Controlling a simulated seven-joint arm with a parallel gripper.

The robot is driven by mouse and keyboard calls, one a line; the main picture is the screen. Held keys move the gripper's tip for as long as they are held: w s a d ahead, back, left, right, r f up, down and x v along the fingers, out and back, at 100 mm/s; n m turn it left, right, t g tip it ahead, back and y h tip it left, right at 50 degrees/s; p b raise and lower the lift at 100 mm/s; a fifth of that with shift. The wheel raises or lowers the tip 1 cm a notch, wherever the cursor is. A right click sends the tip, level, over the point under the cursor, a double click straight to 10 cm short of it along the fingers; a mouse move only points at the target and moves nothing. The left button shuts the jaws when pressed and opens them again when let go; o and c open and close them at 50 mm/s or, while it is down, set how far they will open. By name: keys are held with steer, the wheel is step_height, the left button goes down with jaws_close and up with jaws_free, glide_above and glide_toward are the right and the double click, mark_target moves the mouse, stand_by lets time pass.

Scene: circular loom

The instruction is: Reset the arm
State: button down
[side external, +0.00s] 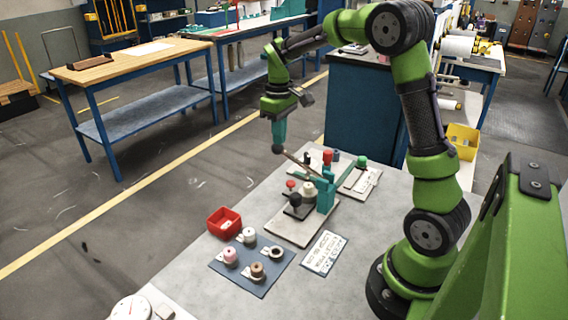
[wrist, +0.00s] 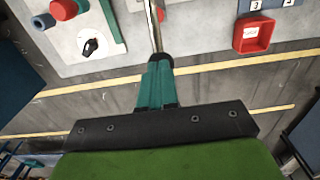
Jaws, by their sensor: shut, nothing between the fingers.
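My gripper (side external: 279,138) is at the upper left of the loom, above the worktable's far edge, pointing down with its teal fingers shut. In the wrist view its fingers (wrist: 159,65) are closed together with nothing visible between them. A thin lever (side external: 298,164) with a dark ball end rises from the loom (side external: 325,196) toward the fingertips. In the wrist view the lever (wrist: 155,30) runs up from the fingertips; whether it touches them I cannot tell. The loom's base plate (side external: 290,230) lies on the grey table.
A red tray (side external: 224,222) also shows in the wrist view (wrist: 253,36). A blue mat (side external: 238,272) holds several spools. A printed card (side external: 324,253) lies beside it. A white-faced dial (side external: 131,308) is at the table's front left. Open floor lies beyond the table's left edge.

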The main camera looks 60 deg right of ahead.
step_height(320, 180, up, 2)
steer(key=shift+r, duration=0.1)
steer(key=shift+a+r, duration=0.1)
steer(key=s+a+r+m+t+y, duration=0.1)
steer(key=s+a+r+m+t, duration=0.1)
steer(key=s+a, duration=0.6)
steer(key=s+a+r+m+t+y, duration=0.1)
steer(key=s+a+r+m+t, duration=0.1)
steer(key=s+a+t, duration=0.3)
steer(key=s+a+r, duration=0.1)
steer(key=s+a, duration=0.3)
steer(key=shift+r, duration=0.15)
